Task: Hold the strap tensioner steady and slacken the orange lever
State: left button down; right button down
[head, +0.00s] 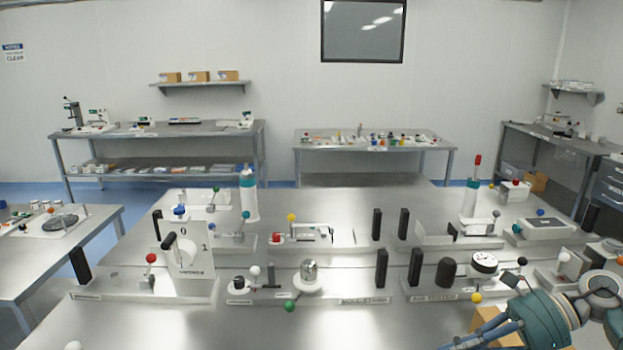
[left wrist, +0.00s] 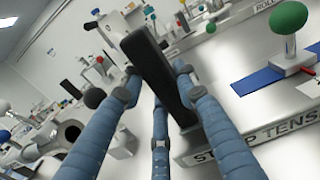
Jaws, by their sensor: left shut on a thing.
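In the left wrist view, my left gripper (left wrist: 158,78) is shut on a black upright bar (left wrist: 150,58), with blue-grey fingers on either side of it. The bar stands at the end of a plate whose front label, partly covered by a finger, reads "STRAP TENS" (left wrist: 270,133). On this strap tensioner lie a blue strap (left wrist: 258,80) and a small red part (left wrist: 306,70). I cannot make out an orange lever there. In the head view, my right arm enters at lower right; its gripper (head: 480,338) is only partly visible, and its fingertips are unclear.
A green ball on a post (left wrist: 288,18) stands beside the blue strap. The head view shows a metal table (head: 350,325) with several fixtures, upright black bars and coloured ball knobs. A cardboard box (head: 490,325) is beside my right arm. The near middle of the table is clear.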

pick_arm(q)
jog(key=shift+d+f, duration=0.1)
jog(key=shift+f, duration=0.15)
jog(key=c, duration=1.3)
grip_release()
jog(key=shift+o, duration=0.4)
jog(key=shift+r, duration=0.15)
jog(key=shift+w, duration=0.1)
jog(key=s, duration=1.2)
jog(key=shift+d, duration=0.3)
